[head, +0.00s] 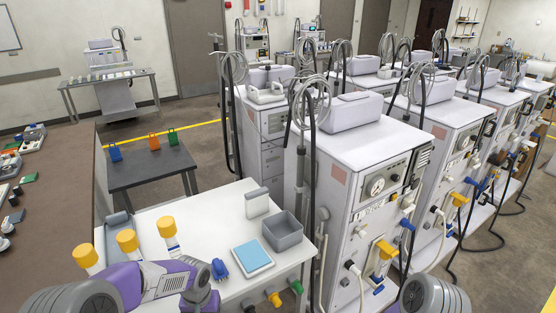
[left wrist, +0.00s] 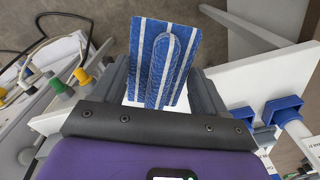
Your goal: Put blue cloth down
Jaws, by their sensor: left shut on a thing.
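The blue cloth (left wrist: 150,55) has white stripes and stands folded between the fingers of my left gripper (left wrist: 162,88) in the left wrist view. My left gripper is shut on it. In the head view the cloth shows as a small dark blue patch (head: 220,268) at my left gripper (head: 213,281), over the white table (head: 200,210). The cloth appears just left of a light blue square pad (head: 252,257). I cannot tell whether it touches the table. My right gripper is out of view; only part of that arm shows at the lower right.
A grey open bin (head: 284,234) and a white handled box (head: 258,203) stand behind the pad. Several yellow-capped bottles (head: 127,240) stand at the left. A white dialysis machine (head: 350,170) rises to the right. A dark table (head: 150,172) holds coloured clips behind.

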